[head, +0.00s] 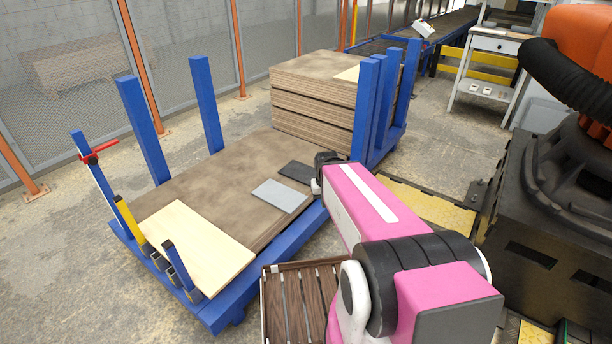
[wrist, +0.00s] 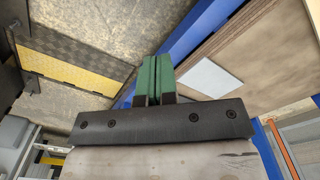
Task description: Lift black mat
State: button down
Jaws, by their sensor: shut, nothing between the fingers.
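The black mat (head: 296,171) lies flat on the brown board stack of the blue cart in the head view, close to its right edge. A light grey sheet (head: 280,196) lies beside it, nearer to me; it also shows in the wrist view (wrist: 209,77). My gripper (wrist: 155,62) has green fingers, pressed together and empty in the wrist view. In the head view my pink arm reaches toward the mat's right side and its fingertips are hidden. In the wrist view I cannot clearly make out the mat, as the gripper body blocks part of the board.
The blue cart (head: 215,312) has upright posts around its boards. A pale wooden board (head: 195,246) lies at the near left. A taller board stack (head: 313,92) stands behind. A slatted wooden crate (head: 303,303) is below my arm. An orange machine (head: 585,65) stands right.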

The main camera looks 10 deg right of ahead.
dwell(0.3)
jog(key=c, duration=1.5)
grip_release()
jog(key=o, duration=0.4)
jog(key=shift+w+d+f, duration=0.2)
jog(key=shift+w, duration=0.35)
jog(key=w+d+f+n+t+h, duration=0.1)
jog(key=w+d+f+n+t, duration=0.35)
jog(key=w, duration=0.65)
jog(key=w+d+f+n+t, duration=0.35)
jog(key=w+d, duration=0.25)
jog(key=w, duration=0.5)
jog(key=w+d+f+n+t+h, duration=0.1)
jog(key=w+d+f+n+t, duration=0.2)
jog(key=w+d+t, duration=0.5)
jog(key=w+a+f+n+g+y, duration=0.1)
jog(key=w+f+n+g+y, duration=0.1)
jog(key=f+n+y, duration=0.55)
jog(key=w+a+f+n+g+y, duration=0.1)
jog(key=w+f+n+y, duration=0.2)
jog(key=f+n+y, duration=0.5)
jog(key=shift+n+h, duration=0.25)
jog(key=shift+h, duration=0.1)
jog(key=shift+x, duration=5.15)
